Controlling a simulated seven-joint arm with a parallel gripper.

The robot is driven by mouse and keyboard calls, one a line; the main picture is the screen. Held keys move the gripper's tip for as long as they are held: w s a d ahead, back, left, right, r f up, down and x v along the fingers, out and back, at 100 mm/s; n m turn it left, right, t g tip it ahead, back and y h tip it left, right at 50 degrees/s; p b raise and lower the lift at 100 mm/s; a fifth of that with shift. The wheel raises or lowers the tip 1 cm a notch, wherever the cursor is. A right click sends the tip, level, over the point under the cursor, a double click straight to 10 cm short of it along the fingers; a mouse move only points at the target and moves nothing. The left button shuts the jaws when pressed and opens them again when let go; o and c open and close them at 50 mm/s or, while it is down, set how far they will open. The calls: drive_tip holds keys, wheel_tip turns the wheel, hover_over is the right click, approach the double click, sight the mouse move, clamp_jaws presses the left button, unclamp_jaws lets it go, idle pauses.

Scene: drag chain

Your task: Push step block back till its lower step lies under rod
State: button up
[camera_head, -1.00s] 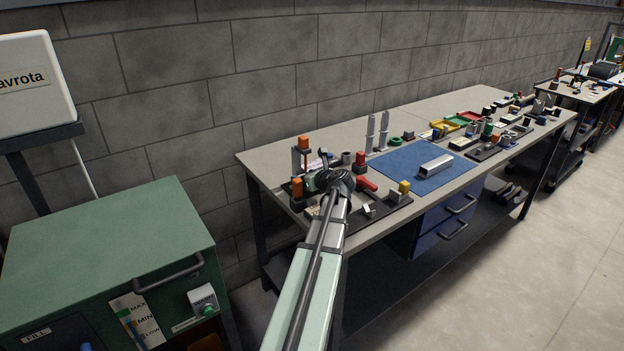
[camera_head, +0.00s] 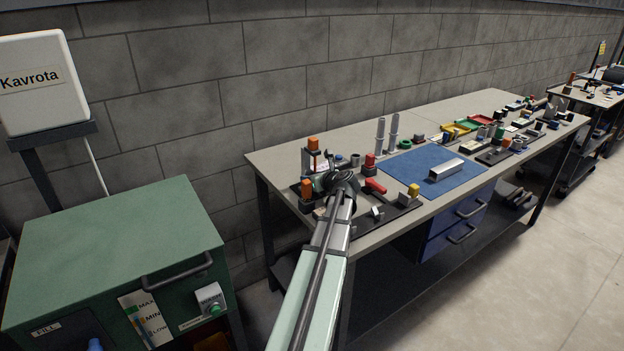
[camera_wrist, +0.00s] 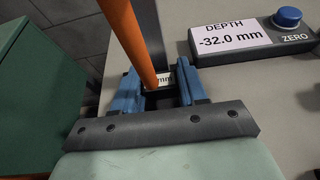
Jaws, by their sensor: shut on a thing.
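In the wrist view, my gripper (camera_wrist: 160,88) has its two blue fingers closed on either side of a dark block with a white label (camera_wrist: 164,78) ending in "mm", which I take to be the step block. An orange rod (camera_wrist: 128,40) slants down from the top and its lower end overlaps the block's label. I cannot tell whether they touch, or which step lies under the rod. Most of the block is hidden between the fingers. In the head view, my wrist hides the fingers and block, near an orange-topped post (camera_head: 313,143).
A grey readout (camera_wrist: 284,44) beside the rod reads DEPTH -32.0 mm, with a blue ZERO button (camera_wrist: 288,17). A dark upright (camera_wrist: 146,25) stands behind the rod. In the head view, a red part (camera_head: 375,186) and a blue mat (camera_head: 415,162) lie to the right.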

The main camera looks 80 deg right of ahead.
clamp_jaws()
drive_tip(key=o, duration=0.8)
unclamp_jaws()
drive_tip(key=v, duration=1.4)
drive_tip(key=shift+w, duration=0.1)
